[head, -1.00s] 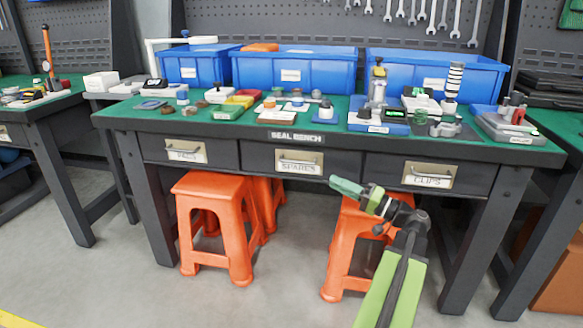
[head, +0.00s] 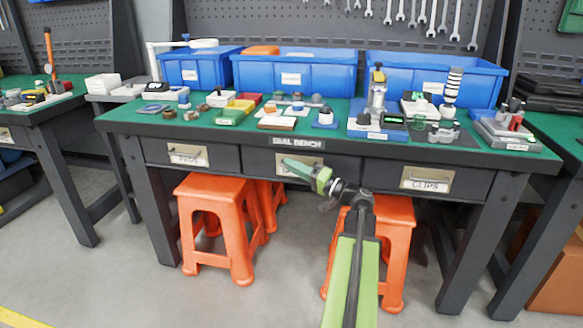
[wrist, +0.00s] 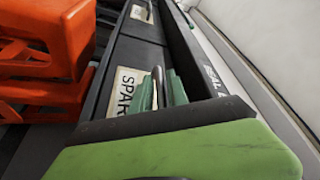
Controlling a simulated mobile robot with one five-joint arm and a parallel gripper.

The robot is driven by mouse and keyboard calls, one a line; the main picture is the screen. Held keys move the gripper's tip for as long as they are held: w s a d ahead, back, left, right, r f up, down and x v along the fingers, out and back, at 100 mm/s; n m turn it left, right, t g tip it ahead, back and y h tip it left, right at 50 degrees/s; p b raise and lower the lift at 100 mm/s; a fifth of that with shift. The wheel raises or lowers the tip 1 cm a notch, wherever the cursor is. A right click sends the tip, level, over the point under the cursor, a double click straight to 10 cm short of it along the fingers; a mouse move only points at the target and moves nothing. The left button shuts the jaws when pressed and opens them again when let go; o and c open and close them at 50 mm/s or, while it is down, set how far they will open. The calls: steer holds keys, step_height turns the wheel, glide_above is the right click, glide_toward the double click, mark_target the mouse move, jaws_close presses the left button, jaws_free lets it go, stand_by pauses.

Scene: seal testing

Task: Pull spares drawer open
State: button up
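The spares drawer (head: 255,157) is in the middle of the bench front, under the SEAL BENCH sign, and looks closed. Its label and metal handle are partly hidden behind my gripper (head: 287,164) in the head view. In the wrist view the SPARES label (wrist: 124,90) and the upright-looking handle (wrist: 158,82) show. The teal fingers of my gripper (wrist: 160,92) are apart at the handle, one on each side of it. I see no firm contact between fingers and handle.
Closed drawers flank it: a left one (head: 187,155) and the CLIPS drawer (head: 425,179). Orange stools (head: 215,190) stand below the bench, one (head: 395,225) behind my arm. Parts and blue bins (head: 295,72) fill the bench top (head: 130,124).

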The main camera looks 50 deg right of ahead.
steer(key=shift+c, duration=0.3)
jaws_close()
stand_by(1.0)
